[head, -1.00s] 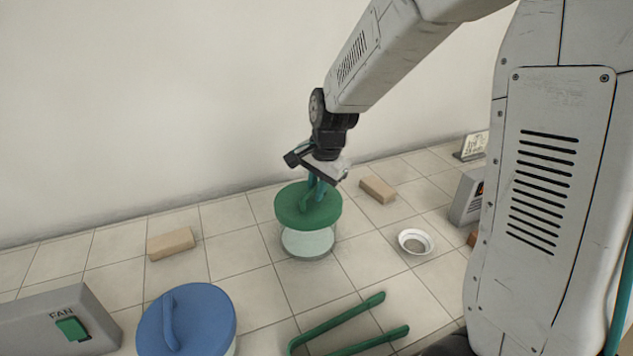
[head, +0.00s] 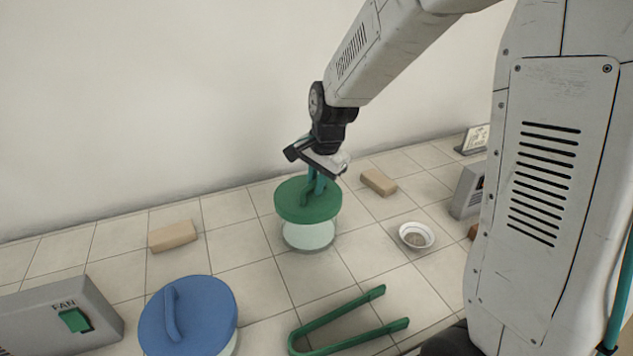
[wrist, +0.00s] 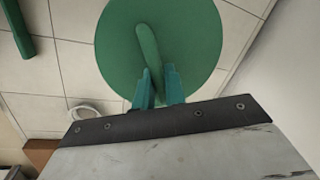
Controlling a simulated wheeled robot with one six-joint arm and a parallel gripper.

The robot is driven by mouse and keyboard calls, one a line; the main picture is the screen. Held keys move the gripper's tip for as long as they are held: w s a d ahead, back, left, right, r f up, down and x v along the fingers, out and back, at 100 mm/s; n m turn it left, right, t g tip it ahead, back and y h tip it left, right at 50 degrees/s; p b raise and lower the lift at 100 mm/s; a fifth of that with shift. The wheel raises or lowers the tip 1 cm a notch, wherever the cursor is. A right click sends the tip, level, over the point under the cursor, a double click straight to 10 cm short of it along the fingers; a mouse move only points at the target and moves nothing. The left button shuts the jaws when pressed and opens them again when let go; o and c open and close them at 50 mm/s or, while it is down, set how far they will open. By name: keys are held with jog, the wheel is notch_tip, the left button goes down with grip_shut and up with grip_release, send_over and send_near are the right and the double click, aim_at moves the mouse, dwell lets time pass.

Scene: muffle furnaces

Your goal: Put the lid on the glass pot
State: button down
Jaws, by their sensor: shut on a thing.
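The green lid (head: 290,203) is a round disc with a bar handle, and it shows large in the wrist view (wrist: 190,35). It is over the top of the glass pot (head: 308,237), a clear, pale vessel standing on the tiles. From this angle I cannot tell whether the lid touches the rim all round. My gripper (head: 315,183) is above the lid with its teal fingers shut on the handle; the fingers show on the handle in the wrist view (wrist: 159,85). The pot is hidden beneath the lid in the wrist view.
A blue-lidded pot (head: 205,318) stands front left, beside a grey FAN switch box (head: 60,320). Green tongs (head: 335,322) lie in front. A white dish (head: 416,236) and tan blocks (head: 173,236) (head: 379,182) lie around. A wall runs behind.

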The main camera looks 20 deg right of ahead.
jog(key=shift+f, duration=1.35)
dwell(0.3)
jog(key=c, duration=1.4)
grip_release()
jog(key=shift+r, duration=0.1)
jog(key=r, duration=0.2)
jog(key=s+r, duration=0.1)
jog(key=r, duration=0.4)
jog(key=shift+s+d+r, duration=0.2)
jog(key=shift+d, duration=0.2)
jog(key=shift+s+n, duration=0.2)
jog(key=shift+n, duration=0.3)
jog(key=s+n, duration=0.1)
jog(key=s+g, duration=0.1)
jog(key=s+n, duration=0.1)
jog(key=s, duration=0.1)
jog(key=shift+f+n, duration=0.3)
jog(key=shift+f, duration=0.05)
jog(key=s+r+n, duration=0.3)
jog(key=s, duration=0.4)
jog(key=s+r+n, duration=0.3)
jog(key=s, duration=0.5)
jog(key=s+d+r+n+h, duration=0.1)
jog(key=s+r+n, duration=0.1)
jog(key=s, duration=0.6)
jog(key=shift+r+n, duration=0.4)
